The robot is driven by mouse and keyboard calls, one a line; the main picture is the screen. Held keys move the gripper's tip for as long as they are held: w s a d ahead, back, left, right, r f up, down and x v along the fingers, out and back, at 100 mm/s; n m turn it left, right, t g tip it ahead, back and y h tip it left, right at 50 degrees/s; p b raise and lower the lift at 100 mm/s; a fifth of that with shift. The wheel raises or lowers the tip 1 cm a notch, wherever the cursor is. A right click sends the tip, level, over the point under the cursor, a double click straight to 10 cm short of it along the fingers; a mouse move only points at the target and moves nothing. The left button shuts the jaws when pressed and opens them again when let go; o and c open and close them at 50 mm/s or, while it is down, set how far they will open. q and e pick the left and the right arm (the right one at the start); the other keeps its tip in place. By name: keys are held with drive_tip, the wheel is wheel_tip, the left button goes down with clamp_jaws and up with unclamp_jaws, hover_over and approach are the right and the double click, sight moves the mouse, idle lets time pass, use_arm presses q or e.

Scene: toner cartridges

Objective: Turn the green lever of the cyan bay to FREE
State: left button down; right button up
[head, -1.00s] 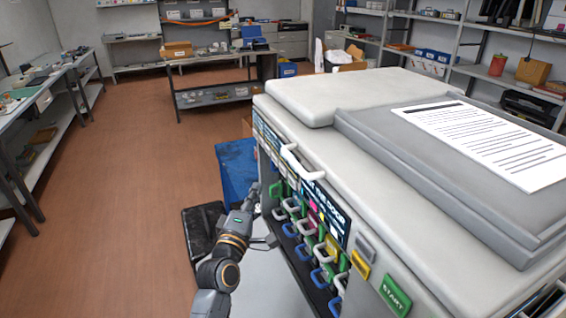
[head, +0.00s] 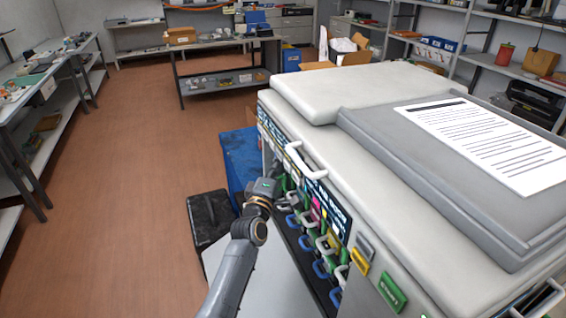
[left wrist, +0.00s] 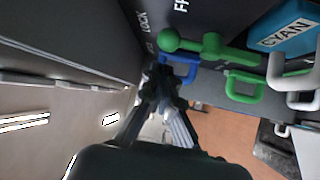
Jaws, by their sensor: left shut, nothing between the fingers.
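In the left wrist view, the cyan bay's cartridge (left wrist: 288,28) has a cyan label reading CYAN and a white handle (left wrist: 293,84). A green lever (left wrist: 210,50) with a rounded knob lies beside it, near printed LOCK and FREE words; which word it points to is unclear. My left gripper (left wrist: 163,92) is shut and empty, its fingertips close to the lever's knob end and a blue handle (left wrist: 180,72); contact cannot be told. In the head view, my left arm reaches the printer's open front, where its fingers are hidden. My right gripper is out of view.
The grey printer (head: 390,190) fills the right side, with several coloured handles along its front and a white handle (head: 304,162) above. A green U-shaped handle (left wrist: 245,88) is near the lever. A black case (head: 208,218) and blue bin (head: 240,155) stand left.

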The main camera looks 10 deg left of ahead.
use_arm(q)
drive_tip(key=shift+s+d, duration=0.55)
drive_tip(key=shift+d, duration=0.35)
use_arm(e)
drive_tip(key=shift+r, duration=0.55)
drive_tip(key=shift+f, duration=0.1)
